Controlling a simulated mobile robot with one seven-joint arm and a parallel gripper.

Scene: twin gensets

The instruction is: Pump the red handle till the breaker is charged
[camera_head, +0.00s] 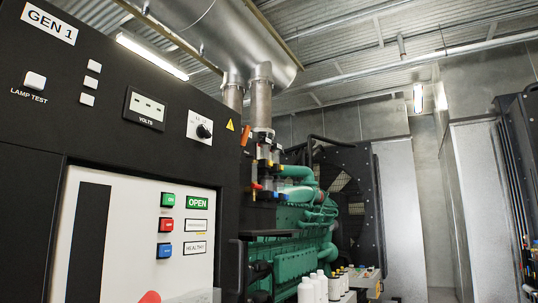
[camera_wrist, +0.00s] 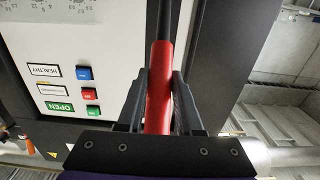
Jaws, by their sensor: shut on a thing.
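The red handle (camera_wrist: 158,88) runs up the middle of the wrist view and continues into a dark bar at the top. My gripper (camera_wrist: 160,78) is shut on it, with one dark finger on each side. In the head view only a rounded red tip (camera_head: 150,297), likely the handle's end, shows at the bottom edge; my gripper is not seen there. The white breaker front (camera_head: 140,215) has green, red and blue buttons beside a green OPEN label (camera_head: 200,202) and a HEALTHY label (camera_head: 195,248). The label between them is too small to read.
The black GEN 1 cabinet (camera_head: 110,110) surrounds the breaker, with a voltmeter (camera_head: 146,108) and a rotary knob (camera_head: 204,131) above. A green engine (camera_head: 295,265) stands to the right, with white bottles (camera_head: 313,288) in front. An open aisle lies beyond.

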